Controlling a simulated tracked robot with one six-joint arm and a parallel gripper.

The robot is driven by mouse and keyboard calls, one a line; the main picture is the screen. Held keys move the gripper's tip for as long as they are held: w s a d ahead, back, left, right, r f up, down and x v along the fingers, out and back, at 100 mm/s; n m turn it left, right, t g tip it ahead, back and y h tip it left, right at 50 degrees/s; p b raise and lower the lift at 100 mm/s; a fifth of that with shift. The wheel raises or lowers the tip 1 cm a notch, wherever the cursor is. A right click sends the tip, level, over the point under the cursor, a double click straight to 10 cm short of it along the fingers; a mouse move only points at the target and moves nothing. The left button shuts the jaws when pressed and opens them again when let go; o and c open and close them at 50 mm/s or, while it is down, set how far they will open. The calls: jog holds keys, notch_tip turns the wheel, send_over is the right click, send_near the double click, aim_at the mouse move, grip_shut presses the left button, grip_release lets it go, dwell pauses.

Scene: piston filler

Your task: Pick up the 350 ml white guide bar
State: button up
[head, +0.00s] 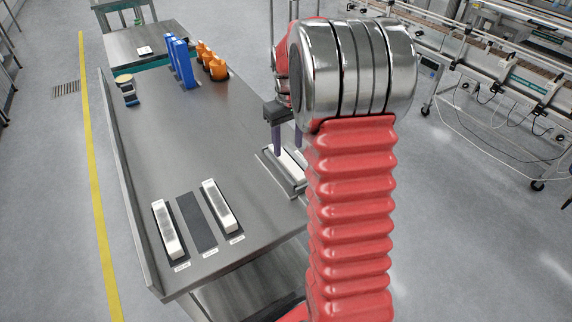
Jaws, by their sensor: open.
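Two white guide bars lie at the near end of the steel table: a left one (168,230) and a right one (220,206), each with a small label by its near end. A third white bar (290,165) sits in a grey holder (272,171) at the table's right edge, partly hidden by my arm. The labels are too small to read, so I cannot tell which bar is the 350 ml one. My gripper (287,151) is open, its purple fingers pointing down at the bar in the holder. I cannot tell whether they touch it.
A dark empty strip (196,222) lies between the two near bars. Blue upright parts (182,62), orange parts (211,62) and a small round-topped item (126,88) stand at the table's far end. The table's middle is clear. A conveyor machine (490,75) stands at right.

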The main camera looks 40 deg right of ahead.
aim_at(288, 160)
jog(key=shift+f, duration=0.1)
jog(key=shift+a+f, duration=0.15)
jog(key=shift+f, duration=2.4)
grip_shut()
